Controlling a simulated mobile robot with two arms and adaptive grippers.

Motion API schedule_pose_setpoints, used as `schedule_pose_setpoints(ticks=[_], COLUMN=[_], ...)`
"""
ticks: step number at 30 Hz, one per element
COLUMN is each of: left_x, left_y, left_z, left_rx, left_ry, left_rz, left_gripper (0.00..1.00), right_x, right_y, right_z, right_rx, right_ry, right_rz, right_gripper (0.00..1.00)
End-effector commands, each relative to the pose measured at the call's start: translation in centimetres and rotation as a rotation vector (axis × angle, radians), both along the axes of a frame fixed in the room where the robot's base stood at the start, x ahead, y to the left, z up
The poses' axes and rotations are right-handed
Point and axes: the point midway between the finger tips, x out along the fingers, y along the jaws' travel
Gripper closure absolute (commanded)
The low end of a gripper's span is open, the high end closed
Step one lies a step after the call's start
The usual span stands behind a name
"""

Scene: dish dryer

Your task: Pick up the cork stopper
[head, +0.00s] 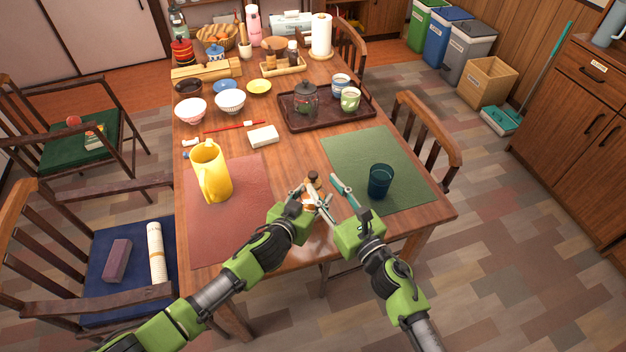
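A small brown piece (313,177), which looks like the cork stopper, shows on the table just beyond my grippers. It is too small to make out fully, and the fingers partly cover the area around it. My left gripper (307,198) is close in front of it, to the left. Its fingers overlap an orange-brown patch, and I cannot tell whether they hold anything. My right gripper (327,187) comes in from the lower right. Its fingers look spread, with the tips close to the brown piece and to the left gripper.
A yellow pitcher (211,172) stands on the red mat (240,225) at left. A dark blue cup (380,181) stands on the green mat (400,150) at right. A brown tray (295,124) with a teapot and cups lies farther back. A white block (263,136) lies mid-table.

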Motion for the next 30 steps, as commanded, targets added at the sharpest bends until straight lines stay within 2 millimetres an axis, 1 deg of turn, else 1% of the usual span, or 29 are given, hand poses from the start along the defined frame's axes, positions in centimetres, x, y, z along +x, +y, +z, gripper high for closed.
schedule_pose_setpoints(ticks=[5,10,13,16,22,23,24,26,30], left_x=[0.0,0.0,0.0,0.0,0.0,0.0,0.0,0.0,0.0], left_y=[0.1,0.0,0.0,0.0,0.0,0.0,0.0,0.0,0.0], left_z=[-0.1,-0.1,-0.1,-0.1,-0.1,-0.1,-0.1,-0.1,-0.1], left_rx=[0.001,0.001,0.001,0.001,0.000,0.000,0.000,0.001,0.000], left_ry=[0.001,0.001,0.001,0.001,0.001,0.001,0.001,0.001,0.001], left_rz=[0.002,0.001,0.001,0.001,0.001,0.001,0.001,0.001,0.001], left_gripper=[0.87,0.87,0.87,0.87,0.87,0.87,0.87,0.87,0.87], right_x=[1.1,3.3,4.3,4.8,4.8,4.8,4.8,4.8,4.8], right_y=[0.8,2.3,2.8,3.1,3.2,3.1,3.1,3.1,3.1], right_z=[0.1,0.3,0.2,0.1,0.1,0.1,0.1,0.1,0.1], right_rx=[0.001,0.001,0.001,0.000,0.001,0.001,0.001,0.000,0.001], right_ry=[0.000,0.000,0.000,0.001,0.000,0.000,0.000,0.001,0.000], right_rz=[0.001,0.001,0.000,0.001,0.001,0.001,0.001,0.001,0.001], right_gripper=[0.65,0.65,0.65,0.65,0.65,0.70,0.81,0.95,0.95])
